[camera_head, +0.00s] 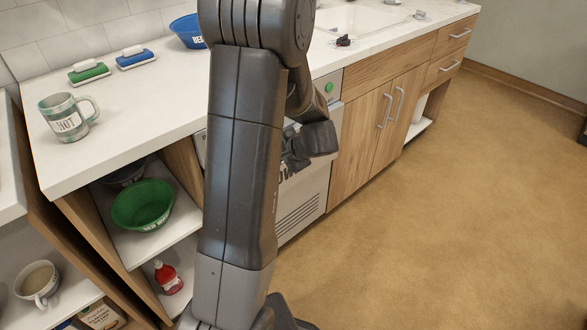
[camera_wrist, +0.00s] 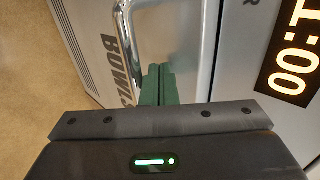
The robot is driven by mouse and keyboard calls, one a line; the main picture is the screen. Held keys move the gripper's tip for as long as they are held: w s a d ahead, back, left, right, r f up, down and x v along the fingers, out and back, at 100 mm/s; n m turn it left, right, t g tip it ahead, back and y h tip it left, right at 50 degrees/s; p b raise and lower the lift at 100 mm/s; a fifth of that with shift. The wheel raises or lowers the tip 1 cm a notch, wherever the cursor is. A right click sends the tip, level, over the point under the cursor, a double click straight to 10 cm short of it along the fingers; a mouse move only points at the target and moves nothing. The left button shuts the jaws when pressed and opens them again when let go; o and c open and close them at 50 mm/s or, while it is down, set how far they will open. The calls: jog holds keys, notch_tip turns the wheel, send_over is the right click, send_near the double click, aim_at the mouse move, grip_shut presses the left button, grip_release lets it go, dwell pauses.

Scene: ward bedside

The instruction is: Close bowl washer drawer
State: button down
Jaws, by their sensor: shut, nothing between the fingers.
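The bowl washer drawer has a grey metal front (camera_head: 302,205) with a vent grille, below the counter behind my arm. In the wrist view its lettered front (camera_wrist: 186,38) fills the middle, with a shiny bar handle (camera_wrist: 128,42) on it. My gripper (camera_head: 290,162) is in front of the washer, partly hidden by my arm in the head view. Its green fingers (camera_wrist: 159,72) are shut and empty, pointing at the front just beside the handle. I cannot tell whether they touch it. My arm hides much of the drawer, and how far it stands open is unclear.
A lit display (camera_wrist: 290,55) sits beside the drawer front. Wooden cabinet doors (camera_head: 375,135) are right of the washer. Open shelves on the left hold a green bowl (camera_head: 143,205) and a red bottle (camera_head: 168,278). The floor (camera_head: 440,220) at right is clear.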

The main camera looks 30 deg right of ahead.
jog(key=w, duration=0.2)
jog(key=shift+w+a, duration=0.3)
jog(key=shift+a, duration=0.05)
jog(key=shift+w+r, duration=0.1)
jog(key=shift+r, duration=0.05)
jog(key=shift+r, duration=0.15)
